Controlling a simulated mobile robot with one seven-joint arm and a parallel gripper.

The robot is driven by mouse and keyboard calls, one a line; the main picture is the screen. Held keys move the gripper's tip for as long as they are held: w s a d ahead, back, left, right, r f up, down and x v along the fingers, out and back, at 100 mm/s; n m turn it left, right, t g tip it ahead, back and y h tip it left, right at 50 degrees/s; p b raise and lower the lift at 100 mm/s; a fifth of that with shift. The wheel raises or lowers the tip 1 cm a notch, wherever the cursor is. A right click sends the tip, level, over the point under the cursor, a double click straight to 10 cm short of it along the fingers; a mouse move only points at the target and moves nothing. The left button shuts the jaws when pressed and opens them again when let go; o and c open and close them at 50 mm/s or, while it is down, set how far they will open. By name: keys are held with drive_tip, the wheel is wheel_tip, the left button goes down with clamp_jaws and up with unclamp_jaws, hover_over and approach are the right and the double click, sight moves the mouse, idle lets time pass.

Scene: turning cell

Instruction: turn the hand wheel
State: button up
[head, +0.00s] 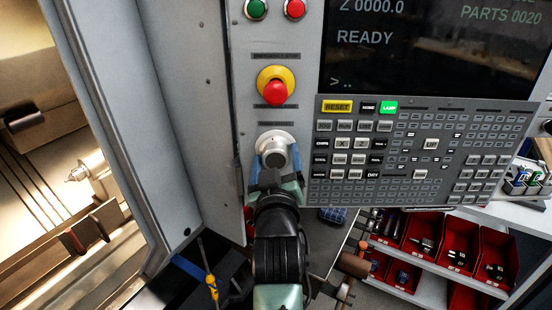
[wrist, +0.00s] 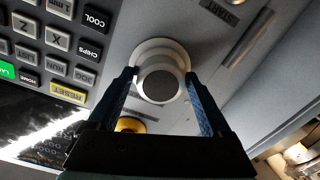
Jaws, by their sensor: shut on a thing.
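The hand wheel (head: 272,143) is a round silver-grey knob on the grey machine panel, below the red stop button. In the wrist view the hand wheel (wrist: 160,82) faces the camera with a dark round face and a paler collar behind it. My gripper (head: 274,165) reaches up to it from below in the head view. In the wrist view my gripper (wrist: 161,80) has one blue finger on each side of the knob, shut on it. In the head view the fingers hide part of the knob's lower side.
A red stop button (head: 275,92) on a yellow base sits just above the wheel. A key panel (head: 425,150) is close on the right, below a dark screen (head: 435,45). Red bins (head: 425,232) stand lower right. The machine's open chamber (head: 60,150) is at left.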

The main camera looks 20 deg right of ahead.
drive_tip(key=n+p, duration=0.1)
drive_tip(key=n, duration=0.5)
drive_tip(key=n+p, duration=0.1)
drive_tip(key=n, duration=0.4)
drive_tip(key=shift+n, duration=0.3)
idle(0.4)
drive_tip(key=o, duration=1.1)
drive_tip(key=shift+s, duration=0.1)
drive_tip(key=b+v, duration=0.4)
drive_tip(key=v, duration=0.8)
drive_tip(key=shift+s+a, duration=0.25)
drive_tip(key=shift+s, duration=0.1)
